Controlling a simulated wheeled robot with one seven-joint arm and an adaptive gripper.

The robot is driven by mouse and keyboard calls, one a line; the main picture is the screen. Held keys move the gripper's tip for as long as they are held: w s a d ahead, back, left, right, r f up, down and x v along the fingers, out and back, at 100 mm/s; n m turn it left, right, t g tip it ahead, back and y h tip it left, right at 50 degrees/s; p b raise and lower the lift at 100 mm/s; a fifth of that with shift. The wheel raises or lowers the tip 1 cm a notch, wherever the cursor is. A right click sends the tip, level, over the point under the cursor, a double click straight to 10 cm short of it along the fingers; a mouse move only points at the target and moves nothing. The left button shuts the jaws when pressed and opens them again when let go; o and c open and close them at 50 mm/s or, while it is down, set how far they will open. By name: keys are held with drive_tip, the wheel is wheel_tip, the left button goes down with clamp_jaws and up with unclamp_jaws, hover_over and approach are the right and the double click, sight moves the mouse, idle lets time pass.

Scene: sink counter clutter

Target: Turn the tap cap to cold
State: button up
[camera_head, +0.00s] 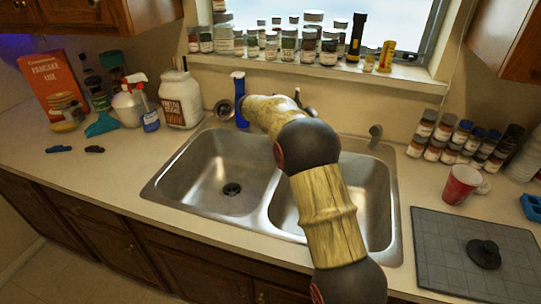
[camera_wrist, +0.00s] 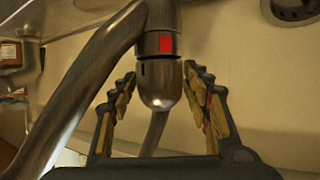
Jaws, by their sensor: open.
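The tap shows in the wrist view as a metal body (camera_wrist: 160,20) with a curved spout (camera_wrist: 85,85) running down to the left. Its rounded metal cap (camera_wrist: 160,93) has a thin lever (camera_wrist: 155,130) extending from it. A red square mark (camera_wrist: 166,44) is on the collar by the cap. My gripper (camera_wrist: 160,76) is open, with one finger on each side of the cap. Gaps show between the fingers and the cap. In the head view my arm hides the gripper and most of the tap; a small part of the tap (camera_head: 308,110) shows behind it.
A double steel sink (camera_head: 225,172) lies below my arm. A blue bottle (camera_head: 240,100) stands close left of my arm. Jars (camera_head: 288,45) line the windowsill. A red cup (camera_head: 460,185) and a grey mat (camera_head: 440,255) are on the right counter.

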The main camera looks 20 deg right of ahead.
drive_tip(key=shift+r+m+g+h+p, duration=0.1)
drive_tip(key=shift+m+g+h+p, duration=0.4)
drive_tip(key=shift+p, duration=1.3)
